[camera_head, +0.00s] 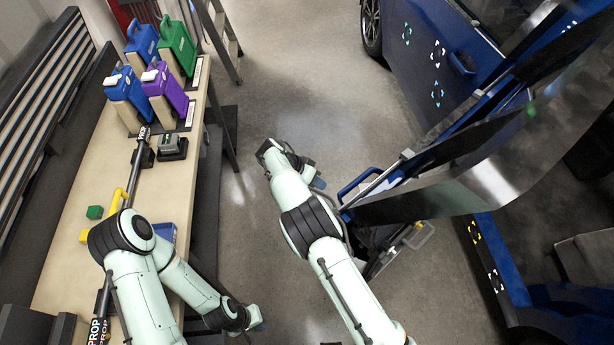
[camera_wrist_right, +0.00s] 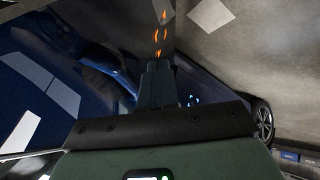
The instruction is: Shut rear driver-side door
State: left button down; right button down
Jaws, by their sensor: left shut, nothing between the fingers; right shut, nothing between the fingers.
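The blue car's open door (camera_head: 430,195) swings out from the body toward the middle of the floor, seen mostly from above with its dark window panel. Its blue handle (camera_head: 362,182) is near its outer left end. My right gripper (camera_head: 317,181) is shut and empty, just left of that handle; I cannot tell if it touches the door. In the right wrist view its shut fingers (camera_wrist_right: 157,85) point up the picture, with blue bodywork (camera_wrist_right: 60,95) to the left. My left gripper (camera_head: 258,319) is shut and empty, low over the floor, away from the car.
A workbench (camera_head: 85,190) with several coloured cases, including a green case (camera_head: 180,45), runs along the left. A ladder (camera_head: 222,40) stands behind it. The closed blue door (camera_head: 415,45) is farther back on the car. The floor (camera_head: 290,90) between bench and car is clear.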

jog(key=d, duration=0.1)
jog(key=s+d, duration=0.2)
jog(key=shift+d+r+b, duration=0.1)
jog(key=shift+r+b, duration=0.15)
jog(key=shift+b, duration=0.1)
jog(key=shift+s, duration=0.1)
